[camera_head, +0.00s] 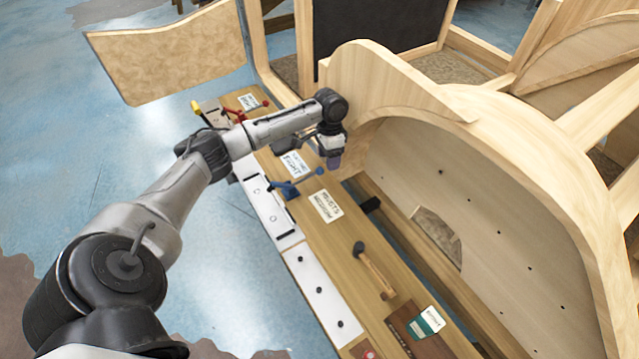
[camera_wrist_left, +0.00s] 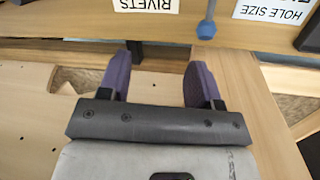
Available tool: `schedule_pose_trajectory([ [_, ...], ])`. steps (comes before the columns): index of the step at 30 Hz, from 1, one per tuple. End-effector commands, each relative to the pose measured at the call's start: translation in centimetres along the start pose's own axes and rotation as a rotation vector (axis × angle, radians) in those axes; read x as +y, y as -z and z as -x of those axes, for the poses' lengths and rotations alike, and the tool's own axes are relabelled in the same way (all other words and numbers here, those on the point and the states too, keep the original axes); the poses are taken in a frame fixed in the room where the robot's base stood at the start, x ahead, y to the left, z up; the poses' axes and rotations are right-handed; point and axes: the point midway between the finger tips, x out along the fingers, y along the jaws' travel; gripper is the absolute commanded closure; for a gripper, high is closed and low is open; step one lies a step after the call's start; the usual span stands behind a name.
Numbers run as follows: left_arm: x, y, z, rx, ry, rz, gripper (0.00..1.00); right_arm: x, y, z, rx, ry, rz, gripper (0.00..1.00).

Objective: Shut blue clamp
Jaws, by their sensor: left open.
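The blue clamp (camera_head: 285,190) sits on the white strip along the left edge of the wooden bench. Its lever reaches right across the bench to a round blue knob (camera_head: 320,171). The knob also shows at the top of the left wrist view (camera_wrist_left: 207,29), beyond my fingertips. My left gripper (camera_head: 333,162) hangs near the knob, slightly up and right of it in the head view. In the wrist view its two purple fingers (camera_wrist_left: 158,80) are apart with nothing between them. The clamp body is outside the wrist view. My right gripper is not in view.
A red clamp (camera_head: 238,114) and a yellow-tipped clamp (camera_head: 196,106) stand farther along the bench, partly behind my left arm. The rivets card (camera_head: 326,206), a hammer (camera_head: 374,270) and a green-white box (camera_head: 427,321) lie on the bench. A large curved wooden frame (camera_head: 490,160) rises at right.

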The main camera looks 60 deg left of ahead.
Motion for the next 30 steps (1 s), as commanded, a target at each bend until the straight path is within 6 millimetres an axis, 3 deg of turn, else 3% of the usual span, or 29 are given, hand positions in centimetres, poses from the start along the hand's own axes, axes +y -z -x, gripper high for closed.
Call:
schedule_pose_trajectory([
  [1, -1.9, 0.0, -0.3, 0.016, -0.009, 0.035, 0.42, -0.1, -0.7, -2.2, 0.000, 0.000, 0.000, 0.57],
  [6, -5.7, -0.7, 1.8, 0.060, -0.056, 0.119, 0.42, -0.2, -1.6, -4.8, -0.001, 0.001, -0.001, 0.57],
  [12, -8.0, -1.6, 3.5, 0.099, -0.093, 0.175, 0.42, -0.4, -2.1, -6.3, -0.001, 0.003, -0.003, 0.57],
  [16, -8.4, -1.8, 3.5, 0.108, -0.104, 0.188, 0.42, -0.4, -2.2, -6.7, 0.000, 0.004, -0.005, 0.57],
  [20, -8.4, -1.7, 2.3, 0.109, -0.105, 0.190, 0.42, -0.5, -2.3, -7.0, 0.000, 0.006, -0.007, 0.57],
  [30, -7.8, -0.9, -3.9, 0.108, -0.104, 0.189, 0.42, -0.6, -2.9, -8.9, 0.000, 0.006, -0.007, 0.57],
])
